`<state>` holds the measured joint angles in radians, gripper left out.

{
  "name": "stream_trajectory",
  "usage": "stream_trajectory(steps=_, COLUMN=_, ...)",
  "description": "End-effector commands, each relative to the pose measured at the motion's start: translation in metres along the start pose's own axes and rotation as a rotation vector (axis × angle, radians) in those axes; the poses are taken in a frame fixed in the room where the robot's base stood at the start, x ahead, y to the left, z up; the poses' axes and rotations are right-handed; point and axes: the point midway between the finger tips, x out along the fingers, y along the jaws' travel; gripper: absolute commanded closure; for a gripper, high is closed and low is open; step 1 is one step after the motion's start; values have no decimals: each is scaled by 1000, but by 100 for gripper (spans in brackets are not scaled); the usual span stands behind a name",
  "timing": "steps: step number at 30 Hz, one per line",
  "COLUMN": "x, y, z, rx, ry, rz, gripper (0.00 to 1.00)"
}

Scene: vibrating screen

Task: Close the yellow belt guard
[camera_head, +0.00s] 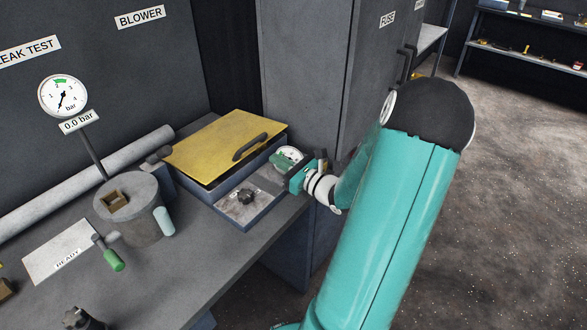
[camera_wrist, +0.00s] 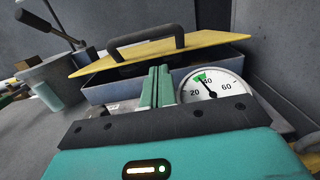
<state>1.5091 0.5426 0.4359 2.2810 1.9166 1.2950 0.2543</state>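The yellow belt guard (camera_head: 215,140) is a flat lid with a black bar handle (camera_head: 250,147), set over a blue-grey box (camera_head: 238,173) on the bench. The lid sits tilted, with a dark gap between it and the box's near side. In the wrist view the guard (camera_wrist: 205,43) and its handle (camera_wrist: 146,43) are just beyond my fingers. My gripper (camera_head: 292,181) is at the box's right front corner, below the lid and apart from the handle. In the wrist view its teal fingers (camera_wrist: 157,86) are together, with nothing seen between them.
A round dial gauge (camera_head: 288,157) is right beside my gripper and also shows in the wrist view (camera_wrist: 212,88). A black knob (camera_head: 246,196) is on the box's front panel. A grey cylinder (camera_head: 134,222) stands to the left. A tall grey cabinet (camera_head: 315,75) rises behind.

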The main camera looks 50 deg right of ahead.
Motion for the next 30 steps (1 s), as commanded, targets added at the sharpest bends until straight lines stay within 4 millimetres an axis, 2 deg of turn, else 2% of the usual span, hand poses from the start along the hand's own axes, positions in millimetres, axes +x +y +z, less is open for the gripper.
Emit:
stream_trajectory(steps=2, x=17, y=1, z=0, rx=0, ry=-2, rz=3, gripper=100)
stream_trajectory(steps=9, x=37, y=0, z=25, rx=-3, ry=0, rz=1, gripper=100)
stream_trajectory(steps=23, x=42, y=0, z=30, rx=-2, ry=1, rz=1, gripper=100)
stream_trajectory(steps=30, x=48, y=1, z=52, rx=-6, ry=0, rz=2, gripper=100)
